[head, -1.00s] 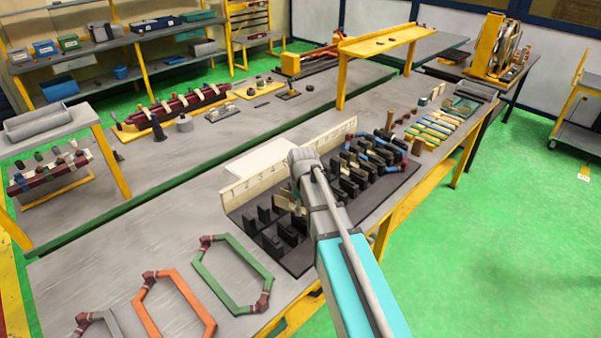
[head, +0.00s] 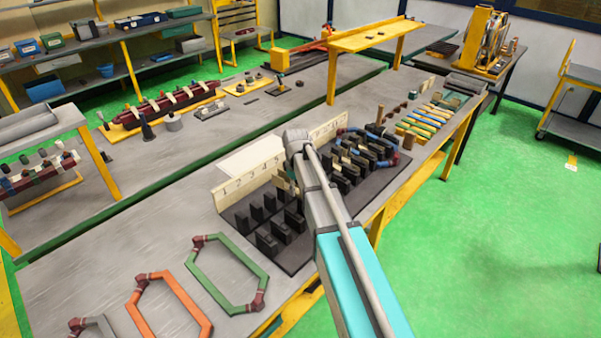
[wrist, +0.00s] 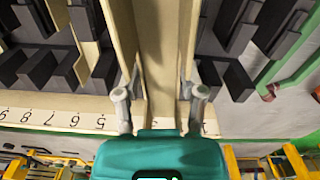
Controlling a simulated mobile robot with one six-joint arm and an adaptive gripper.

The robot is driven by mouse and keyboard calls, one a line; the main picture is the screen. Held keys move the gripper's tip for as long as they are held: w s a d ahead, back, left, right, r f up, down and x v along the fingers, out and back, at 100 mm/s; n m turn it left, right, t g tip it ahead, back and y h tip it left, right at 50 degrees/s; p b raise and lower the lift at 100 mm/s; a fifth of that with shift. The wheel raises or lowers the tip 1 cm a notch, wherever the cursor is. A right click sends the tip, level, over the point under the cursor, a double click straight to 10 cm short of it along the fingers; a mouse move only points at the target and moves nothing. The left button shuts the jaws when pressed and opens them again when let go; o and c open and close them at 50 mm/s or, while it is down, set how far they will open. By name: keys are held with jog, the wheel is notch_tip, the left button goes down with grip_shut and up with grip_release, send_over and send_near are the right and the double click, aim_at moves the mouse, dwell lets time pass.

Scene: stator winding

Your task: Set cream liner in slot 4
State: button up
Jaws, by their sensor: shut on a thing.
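My gripper (wrist: 158,98) is shut on the cream liner (wrist: 165,55), a long channel-shaped piece that runs away from the fingers in the wrist view. The black slotted stator block (wrist: 38,68) shows beyond, with rows of black posts on both sides of the liner. The cream number board (wrist: 50,114) reads upside down there, and the liner hides part of it. In the head view the number board (head: 249,179) shows 1 to 5 left of my arm. My arm hides the gripper there. I cannot tell whether the liner touches the block.
Another cream strip (wrist: 88,20) stands among the posts in the wrist view. Green (head: 230,273), orange (head: 178,305) and grey coil frames lie at the front left of the table. Blue coils (head: 375,152) sit at the block's far right. A yellow raised shelf (head: 375,35) stands behind.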

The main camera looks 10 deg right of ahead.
jog(key=w+d+m, duration=0.1)
jog(key=w+d, duration=0.1)
jog(key=w, duration=0.4)
jog(key=shift+w+d+r+m, duration=0.15)
jog(key=shift+w+d+m, duration=0.15)
jog(key=shift+w, duration=0.1)
jog(key=shift+f, duration=0.2)
jog(key=shift+f+b, duration=1.95)
jog(key=shift+b, duration=0.1)
jog(key=shift+s+f+b, duration=0.1)
jog(key=shift+f+b, duration=4.15)
jog(key=shift+f, duration=0.05)
dwell(0.4)
